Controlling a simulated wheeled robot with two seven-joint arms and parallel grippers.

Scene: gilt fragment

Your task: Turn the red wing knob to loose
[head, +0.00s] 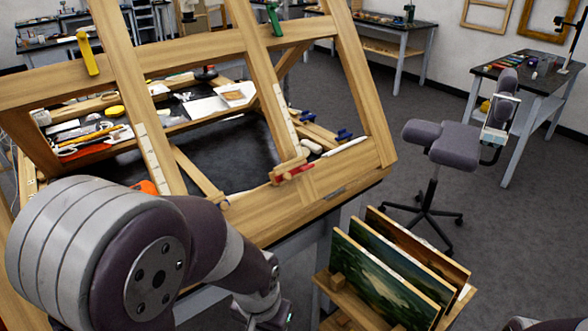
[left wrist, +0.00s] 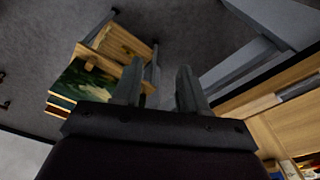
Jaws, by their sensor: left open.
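The red wing knob (head: 293,173) sits on the lower rail of the slanted wooden easel frame (head: 325,185), near the foot of a sliding wooden bar. It lies roughly sideways in the head view, and I do not see it in the left wrist view. My left arm reaches in from the left, in front of the easel, with its wrist low and below the knob. My left gripper (left wrist: 160,85) shows two spread fingers with nothing between them, well apart from the knob. My right gripper is not in view.
A wooden rack of painted panels (head: 385,275) stands at the lower right, close to my left wrist; it also shows in the left wrist view (left wrist: 125,45). A grey swivel chair (head: 458,145) stands beyond.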

